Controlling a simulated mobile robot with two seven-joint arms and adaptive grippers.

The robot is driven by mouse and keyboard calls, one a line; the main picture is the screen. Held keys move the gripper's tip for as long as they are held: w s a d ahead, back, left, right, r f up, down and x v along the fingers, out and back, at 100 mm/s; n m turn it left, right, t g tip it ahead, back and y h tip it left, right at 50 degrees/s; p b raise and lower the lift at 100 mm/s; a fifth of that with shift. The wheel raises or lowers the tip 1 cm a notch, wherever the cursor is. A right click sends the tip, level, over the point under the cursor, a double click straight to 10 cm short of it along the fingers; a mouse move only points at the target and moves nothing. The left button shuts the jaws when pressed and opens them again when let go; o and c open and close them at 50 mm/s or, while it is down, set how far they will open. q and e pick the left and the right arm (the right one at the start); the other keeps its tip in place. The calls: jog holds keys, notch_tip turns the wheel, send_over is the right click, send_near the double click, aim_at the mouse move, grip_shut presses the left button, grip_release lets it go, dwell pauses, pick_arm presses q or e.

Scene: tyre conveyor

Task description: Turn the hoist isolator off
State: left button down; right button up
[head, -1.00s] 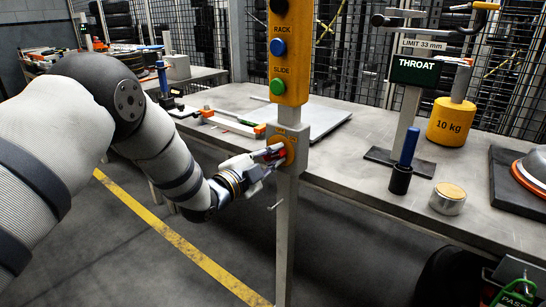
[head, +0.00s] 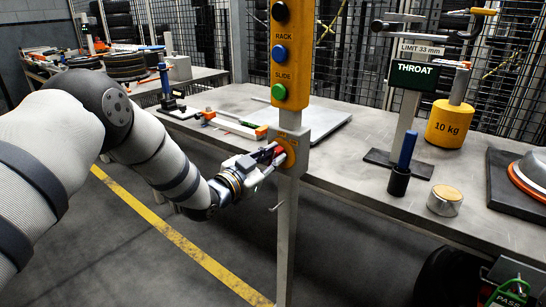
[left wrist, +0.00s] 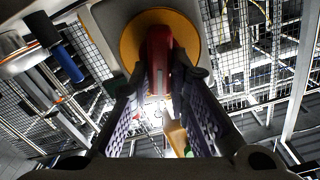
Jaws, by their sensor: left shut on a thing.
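The hoist isolator has a round yellow plate (head: 288,154) on the side of a grey post, with a red handle (head: 270,152). My left gripper (head: 262,160) reaches it from the left and is shut on the red handle. In the left wrist view the yellow plate (left wrist: 193,35) is behind the red handle (left wrist: 160,50), which stands upright in the picture between the fingers of my left gripper (left wrist: 160,75). The fingers hide part of the handle, and any off marking cannot be read. My right gripper is not in view.
A yellow button box (head: 292,70) with black, blue and green buttons tops the grey post (head: 287,235). A workbench (head: 345,165) stands behind, carrying a 10 kg weight (head: 450,124), a throat gauge sign (head: 412,77) and a blue-handled tool (head: 407,150). The floor at left is clear.

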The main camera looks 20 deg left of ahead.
pick_arm(q)
jog(key=shift+a+n, duration=0.15)
jog(key=shift+n, duration=1.75)
jog(key=c, duration=1.5)
grip_release()
jog(key=v, duration=1.2)
